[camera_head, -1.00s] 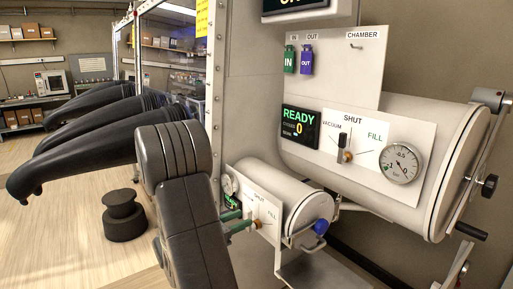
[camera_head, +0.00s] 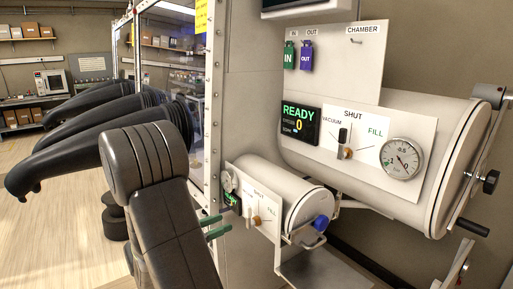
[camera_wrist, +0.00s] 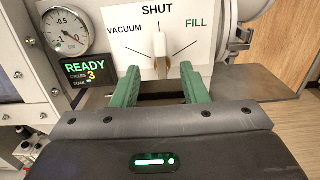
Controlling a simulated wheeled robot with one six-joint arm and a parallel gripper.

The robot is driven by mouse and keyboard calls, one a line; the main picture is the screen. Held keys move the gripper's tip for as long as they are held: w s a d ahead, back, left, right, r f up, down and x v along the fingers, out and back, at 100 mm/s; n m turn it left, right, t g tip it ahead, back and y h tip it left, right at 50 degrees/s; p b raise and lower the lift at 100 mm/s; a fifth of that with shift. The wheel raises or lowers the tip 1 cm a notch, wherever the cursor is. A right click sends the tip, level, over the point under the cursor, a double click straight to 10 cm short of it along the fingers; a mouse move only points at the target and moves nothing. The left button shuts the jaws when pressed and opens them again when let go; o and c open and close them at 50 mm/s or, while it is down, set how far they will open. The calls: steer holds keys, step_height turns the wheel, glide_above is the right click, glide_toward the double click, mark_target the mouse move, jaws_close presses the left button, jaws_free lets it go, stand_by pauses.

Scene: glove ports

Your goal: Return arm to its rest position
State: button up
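My gripper (camera_wrist: 159,72) is open and empty, its two green fingers spread apart. In the wrist view the fingers point at a small white valve panel (camera_wrist: 207,45), and its pale lever (camera_wrist: 159,46) stands upright toward SHUT beyond the fingertips. In the head view the green fingers of my gripper (camera_head: 214,225) are just left of that small panel (camera_head: 266,207), with a gap to its lever. My dark arm fills the lower left middle and hides part of the gripper.
The small cylindrical chamber (camera_head: 312,207) with a blue knob (camera_head: 321,224) is close to the right. Above it is a large chamber (camera_head: 440,125). Black gloves (camera_head: 75,150) reach out at left, by a black stool (camera_head: 113,222). Open floor lies at left.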

mark_target(248, 214)
steer(key=p+x, duration=0.2)
steer(key=x, duration=0.8)
steer(key=shift+d+f+m+b, duration=0.2)
steer(key=shift+m+b, duration=0.1)
steer(key=shift+b, duration=0.25)
steer(key=shift+s+d+r+m+b, duration=0.1)
steer(key=shift+s+m+b, duration=0.3)
steer(key=shift+m, duration=0.4)
steer(key=shift+r, duration=0.1)
